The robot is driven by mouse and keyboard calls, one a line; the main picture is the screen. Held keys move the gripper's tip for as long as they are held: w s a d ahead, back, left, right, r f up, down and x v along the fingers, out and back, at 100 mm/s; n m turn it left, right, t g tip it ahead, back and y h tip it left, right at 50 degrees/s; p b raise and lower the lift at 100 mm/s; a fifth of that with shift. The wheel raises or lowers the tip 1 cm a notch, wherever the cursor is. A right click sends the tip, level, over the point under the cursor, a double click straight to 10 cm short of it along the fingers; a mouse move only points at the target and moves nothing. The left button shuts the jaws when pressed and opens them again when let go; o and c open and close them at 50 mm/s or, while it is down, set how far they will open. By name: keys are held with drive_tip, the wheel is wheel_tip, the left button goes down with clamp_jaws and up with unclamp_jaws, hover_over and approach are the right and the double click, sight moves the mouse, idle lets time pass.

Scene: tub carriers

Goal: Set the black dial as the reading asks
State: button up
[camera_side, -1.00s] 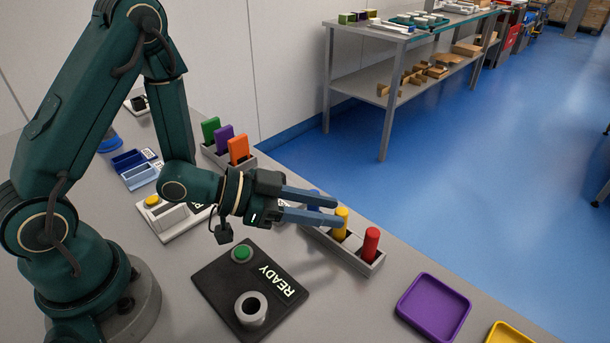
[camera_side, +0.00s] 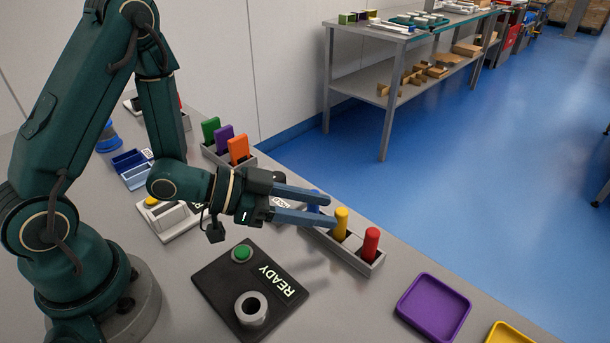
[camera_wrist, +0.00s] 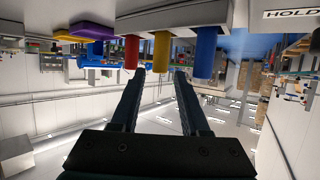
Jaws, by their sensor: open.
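A small dark knob (camera_side: 137,103) on a pale plate at the far back left, partly behind my arm, may be the black dial; its setting is too small to read. A sign reading HOLD (camera_wrist: 290,14) shows at the top right of the wrist view; in the side view a pale sign (camera_side: 285,203) is mostly hidden behind my gripper. My gripper (camera_side: 331,210) is open and empty, level above the table near the rack of coloured cylinders. In the wrist view its fingers (camera_wrist: 159,72) point toward the cylinders with a gap between them.
The grey rack (camera_side: 362,264) holds a blue, a yellow (camera_side: 341,222) and a red cylinder (camera_side: 371,243). A black READY panel (camera_side: 216,283) has a green button and a grey ring. A purple tray (camera_side: 433,307) lies front right. Coloured blocks (camera_side: 238,149) stand behind.

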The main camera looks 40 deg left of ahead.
drive_tip(key=o, duration=0.3)
drive_tip(key=shift+r, duration=0.1)
wheel_tip(320, 180, up, 7)
drive_tip(key=w+a+f+n+g+y, duration=0.25)
drive_tip(key=w+a+n+y, duration=0.7)
drive_tip(key=a, duration=0.65)
wheel_tip(320, 180, up, 2)
drive_tip(key=n+g+h, duration=0.2)
drive_tip(key=n+g, duration=0.5)
drive_tip(key=g, duration=0.2)
hover_over(276, 176)
drive_tip(key=shift+t+y, duration=0.35)
wheel_tip(276, 176, down, 10)
drive_tip(key=shift+r, duration=0.1)
